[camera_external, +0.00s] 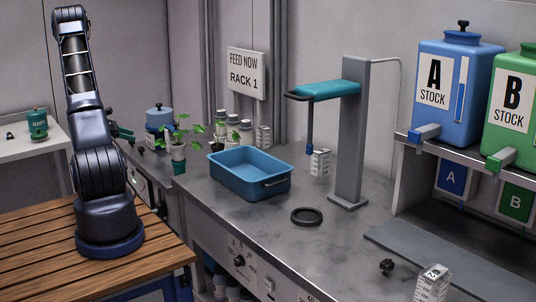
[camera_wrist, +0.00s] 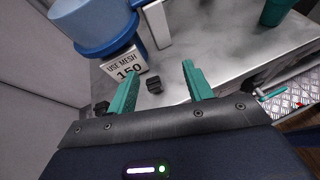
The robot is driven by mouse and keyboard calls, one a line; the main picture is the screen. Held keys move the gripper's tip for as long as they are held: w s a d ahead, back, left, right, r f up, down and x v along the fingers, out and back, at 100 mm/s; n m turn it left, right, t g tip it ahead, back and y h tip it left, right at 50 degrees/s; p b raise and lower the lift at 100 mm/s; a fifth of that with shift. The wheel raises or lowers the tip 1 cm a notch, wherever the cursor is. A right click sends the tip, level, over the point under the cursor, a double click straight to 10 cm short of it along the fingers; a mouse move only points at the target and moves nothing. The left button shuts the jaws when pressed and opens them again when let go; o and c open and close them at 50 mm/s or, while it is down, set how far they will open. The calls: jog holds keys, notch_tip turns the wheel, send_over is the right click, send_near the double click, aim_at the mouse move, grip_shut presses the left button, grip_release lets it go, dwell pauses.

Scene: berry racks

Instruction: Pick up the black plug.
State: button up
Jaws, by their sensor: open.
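A small black knobbed piece, which looks like the black plug (camera_wrist: 154,85), lies on the grey counter in the wrist view. It appears between and beyond my fingertips, apart from them. A second small black piece (camera_wrist: 101,108) shows to the left, beside my left finger. Another black knobbed piece (camera_external: 387,267) lies at the front right of the long counter in the external view. I cannot tell for sure which one is the plug. My gripper (camera_wrist: 160,73) has teal fingers, is open and holds nothing. In the external view my gripper (camera_external: 123,133) is partly hidden behind my arm.
A blue round container (camera_wrist: 95,22) with a "USE MESH 150" sign (camera_wrist: 126,68) stands close beside the pieces. A teal pot (camera_wrist: 277,10) is at the upper right. In the external view, potted plants (camera_external: 178,150) and a blue tray (camera_external: 230,181) stand on the counter.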

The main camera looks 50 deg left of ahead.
aim_at(140, 147)
jog(key=s+a+f+n+y, duration=0.1)
jog(key=s+a+f+n, duration=0.1)
jog(key=s+a+f, duration=0.15)
jog(key=shift+t, duration=0.4)
jog(key=x, duration=0.5)
jog(key=shift+d, duration=0.15)
jog(key=shift+f+x, duration=0.2)
jog(key=shift+x, duration=2.55)
jog(key=shift+s+d, duration=0.1)
jog(key=c, duration=1)
jog(key=shift+c, duration=0.2)
jog(key=shift+r, duration=0.1)
notch_tip(140, 147, up, 20)
